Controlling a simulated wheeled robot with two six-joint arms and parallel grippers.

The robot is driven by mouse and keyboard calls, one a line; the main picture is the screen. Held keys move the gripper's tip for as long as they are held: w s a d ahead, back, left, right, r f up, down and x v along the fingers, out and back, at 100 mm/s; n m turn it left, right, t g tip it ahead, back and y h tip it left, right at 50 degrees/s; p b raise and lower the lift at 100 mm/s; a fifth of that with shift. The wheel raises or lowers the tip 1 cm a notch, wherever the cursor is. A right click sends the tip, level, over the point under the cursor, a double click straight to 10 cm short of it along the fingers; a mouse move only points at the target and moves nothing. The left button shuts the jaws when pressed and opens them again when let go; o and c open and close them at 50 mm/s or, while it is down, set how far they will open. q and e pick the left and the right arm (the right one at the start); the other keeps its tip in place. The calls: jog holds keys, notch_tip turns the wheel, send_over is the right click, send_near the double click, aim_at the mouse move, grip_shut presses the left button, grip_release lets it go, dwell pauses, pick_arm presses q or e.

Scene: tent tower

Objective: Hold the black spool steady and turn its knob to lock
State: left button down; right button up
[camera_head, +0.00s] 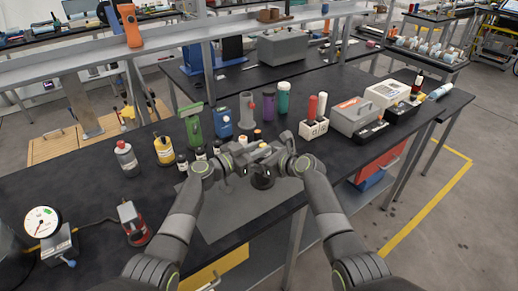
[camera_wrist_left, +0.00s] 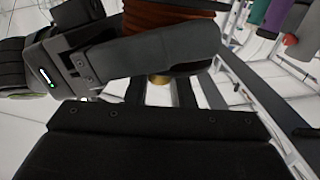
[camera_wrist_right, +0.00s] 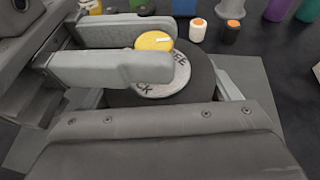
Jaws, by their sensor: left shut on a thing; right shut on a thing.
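The black spool (camera_head: 262,181) is held over the grey mat at the middle of the table, partly covered by my arms. In the left wrist view its copper-brown winding (camera_wrist_left: 172,20) shows above a dark finger. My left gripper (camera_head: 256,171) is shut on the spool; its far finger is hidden. In the right wrist view the yellow knob (camera_wrist_right: 153,41) sits on a grey dial disc (camera_wrist_right: 170,85) on top of the spool. Partly covered letters end in "EE" and "CK". A white mark on the knob points right. My right gripper (camera_wrist_right: 155,50) is shut on the knob, one finger each side.
The grey mat (camera_head: 222,218) has bare room in front. Behind stand a green stand (camera_head: 193,123), a blue device (camera_head: 222,123), a purple bottle (camera_head: 268,104) and a teal bottle (camera_head: 284,98). A red-based device (camera_head: 133,225) is at left; a white holder (camera_head: 313,129) is at right.

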pick_arm(q)
jog(key=shift+w+a+f+m+g+h, duration=0.1)
jog(key=shift+m+g+h, duration=0.45)
jog(key=shift+g, duration=0.3)
jog(key=shift+w+a+f+m+g+h, duration=0.1)
jog(key=shift+m+g+h, duration=0.35)
jog(key=shift+m+g, duration=0.3)
jog(key=shift+g, duration=0.4)
jog(key=c, duration=1.5)
grip_release()
jog(key=shift+r, duration=0.1)
jog(key=shift+v, duration=3.7)
